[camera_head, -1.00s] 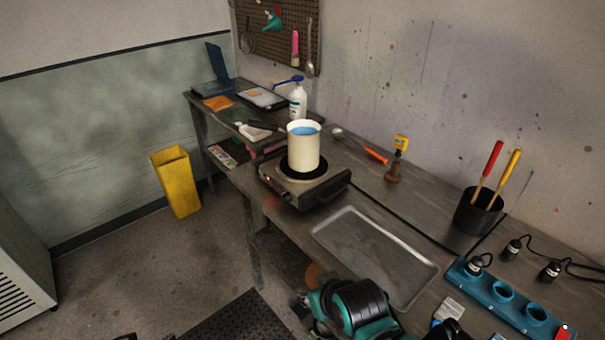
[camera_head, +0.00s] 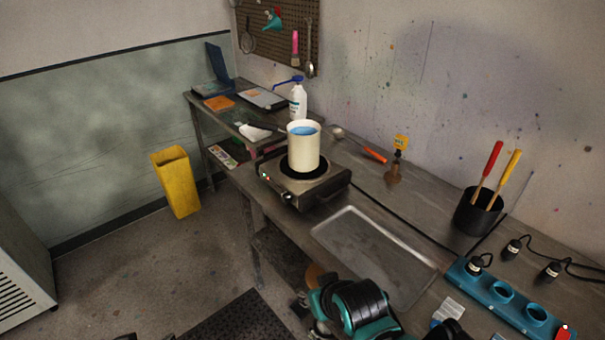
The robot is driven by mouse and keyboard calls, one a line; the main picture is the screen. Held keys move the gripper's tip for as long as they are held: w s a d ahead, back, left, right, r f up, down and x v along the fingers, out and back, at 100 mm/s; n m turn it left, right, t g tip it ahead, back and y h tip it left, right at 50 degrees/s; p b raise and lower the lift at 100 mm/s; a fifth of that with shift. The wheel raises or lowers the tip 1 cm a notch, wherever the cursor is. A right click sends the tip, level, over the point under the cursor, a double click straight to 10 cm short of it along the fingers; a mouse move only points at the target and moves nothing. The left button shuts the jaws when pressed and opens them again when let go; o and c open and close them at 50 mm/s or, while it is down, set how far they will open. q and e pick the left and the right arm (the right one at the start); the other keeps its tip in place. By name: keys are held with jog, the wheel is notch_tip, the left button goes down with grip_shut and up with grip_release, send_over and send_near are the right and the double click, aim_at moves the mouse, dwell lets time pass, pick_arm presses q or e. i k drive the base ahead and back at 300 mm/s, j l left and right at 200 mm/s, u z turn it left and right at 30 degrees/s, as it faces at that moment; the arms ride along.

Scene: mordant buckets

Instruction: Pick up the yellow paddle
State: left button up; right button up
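The yellow paddle (camera_head: 509,172) stands tilted in a black cup (camera_head: 476,215) at the right of the bench, its handle up and leaning right. A red-handled paddle (camera_head: 489,166) stands beside it in the same cup. The lower ends of both paddles are hidden in the cup. A teal and black part of my arm shows at the bottom middle, well short of the cup. I cannot make out either gripper's fingers in this view.
A cream pot (camera_head: 304,150) of blue liquid stands on a hot plate (camera_head: 302,185). An empty metal tray (camera_head: 375,252) lies before the cup.

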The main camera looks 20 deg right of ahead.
aim_at(517, 153)
jog(key=z, duration=2.05)
